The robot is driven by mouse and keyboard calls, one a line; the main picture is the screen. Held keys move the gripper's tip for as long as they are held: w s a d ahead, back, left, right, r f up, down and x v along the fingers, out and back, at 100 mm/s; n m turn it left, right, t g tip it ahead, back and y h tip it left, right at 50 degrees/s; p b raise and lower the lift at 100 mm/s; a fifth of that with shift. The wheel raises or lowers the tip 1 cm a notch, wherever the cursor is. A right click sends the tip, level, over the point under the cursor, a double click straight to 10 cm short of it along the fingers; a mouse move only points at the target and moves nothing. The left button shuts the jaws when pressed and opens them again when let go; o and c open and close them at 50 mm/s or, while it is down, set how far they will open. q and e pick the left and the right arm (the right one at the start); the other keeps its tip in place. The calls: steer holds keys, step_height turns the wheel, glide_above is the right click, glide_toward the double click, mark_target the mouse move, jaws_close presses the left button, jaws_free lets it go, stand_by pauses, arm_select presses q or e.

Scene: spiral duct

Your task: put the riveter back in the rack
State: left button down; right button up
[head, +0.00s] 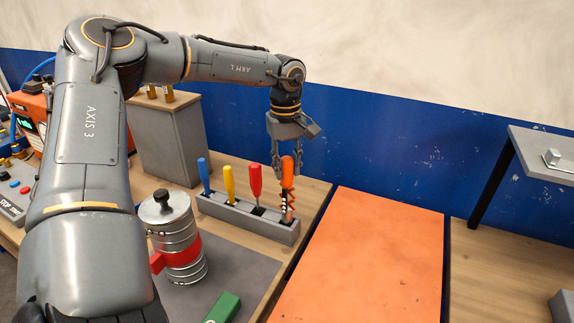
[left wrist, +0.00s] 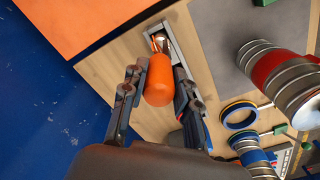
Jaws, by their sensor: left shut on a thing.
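The riveter (head: 288,190), with an orange handle and an orange coil beside a dark patterned shaft, stands upright at the right end of the grey rack (head: 232,213). My left gripper (head: 286,170) points down from above and is shut on its handle. In the left wrist view the orange handle (left wrist: 159,82) sits between the two fingers of the left gripper (left wrist: 155,75), above the end of the rack (left wrist: 176,47). The riveter's lower end is at the last slot; how deep it sits is unclear. My right gripper is out of view.
Blue (head: 204,175), yellow (head: 229,182) and red (head: 255,180) handled tools stand in the rack to the left. A metal canister with a red band (head: 180,250) is in front. An orange panel (head: 370,262) lies right, and a grey box (head: 168,140) stands behind left.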

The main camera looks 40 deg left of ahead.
arm_select(q)
steer(key=shift+f+b, duration=0.5)
steer(key=shift+f, duration=0.15)
steer(key=c, duration=0.9)
jaws_free()
steer(key=shift+r, duration=0.1)
steer(key=shift+c, duration=0.2)
steer(key=shift+s, duration=0.1)
step_height(320, 180, up, 12)
